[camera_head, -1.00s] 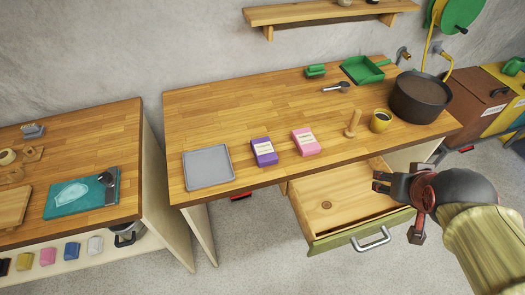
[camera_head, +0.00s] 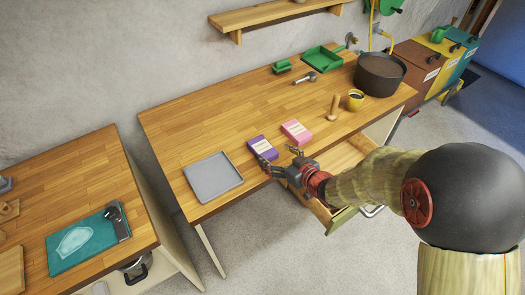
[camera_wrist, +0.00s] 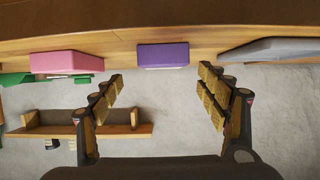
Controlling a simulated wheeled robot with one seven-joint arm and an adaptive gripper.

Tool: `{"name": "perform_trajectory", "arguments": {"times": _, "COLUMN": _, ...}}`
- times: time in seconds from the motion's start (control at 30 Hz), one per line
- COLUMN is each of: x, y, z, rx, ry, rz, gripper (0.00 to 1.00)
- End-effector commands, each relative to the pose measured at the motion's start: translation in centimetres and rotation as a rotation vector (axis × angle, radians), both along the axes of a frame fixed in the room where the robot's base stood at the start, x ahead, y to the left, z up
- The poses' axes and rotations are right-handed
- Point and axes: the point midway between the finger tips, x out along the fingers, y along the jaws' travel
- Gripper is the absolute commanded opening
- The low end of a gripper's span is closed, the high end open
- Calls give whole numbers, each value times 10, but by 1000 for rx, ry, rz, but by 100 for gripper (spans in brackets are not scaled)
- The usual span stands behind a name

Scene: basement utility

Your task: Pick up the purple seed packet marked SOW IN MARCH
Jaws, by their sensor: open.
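The purple seed packet (camera_head: 262,148) lies on the wooden workbench (camera_head: 200,120) near its front edge, with a pale label whose words are too small to read. In the wrist view the purple packet (camera_wrist: 163,56) appears ahead, between the two finger lines and beyond the fingertips. My gripper (camera_head: 278,158) is at the bench's front edge, close to the packet; its fingers are spread and empty. It also shows in the wrist view (camera_wrist: 160,80). I cannot tell whether a finger touches the packet.
A pink packet (camera_head: 297,132) lies just right of the purple one, and a grey tray (camera_head: 212,178) to its left. A wooden peg (camera_head: 334,108), a yellow cup (camera_head: 355,99) and a dark pot (camera_head: 380,74) stand farther right. An open drawer (camera_head: 340,158) juts out below my arm.

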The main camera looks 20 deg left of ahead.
Motion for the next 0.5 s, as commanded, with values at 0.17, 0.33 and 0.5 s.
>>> {"name": "perform_trajectory", "arguments": {"times": 0.17, "x": 9, "y": 12, "z": -7, "rx": -1, "ry": 0, "rz": -1, "gripper": 74}}
{"name": "perform_trajectory", "arguments": {"times": 0.33, "x": 17, "y": 27, "z": -13, "rx": -1, "ry": -1, "rz": 1, "gripper": 74}}
{"name": "perform_trajectory", "arguments": {"times": 0.5, "x": 30, "y": 45, "z": -22, "rx": -2, "ry": -1, "rz": 0, "gripper": 74}}
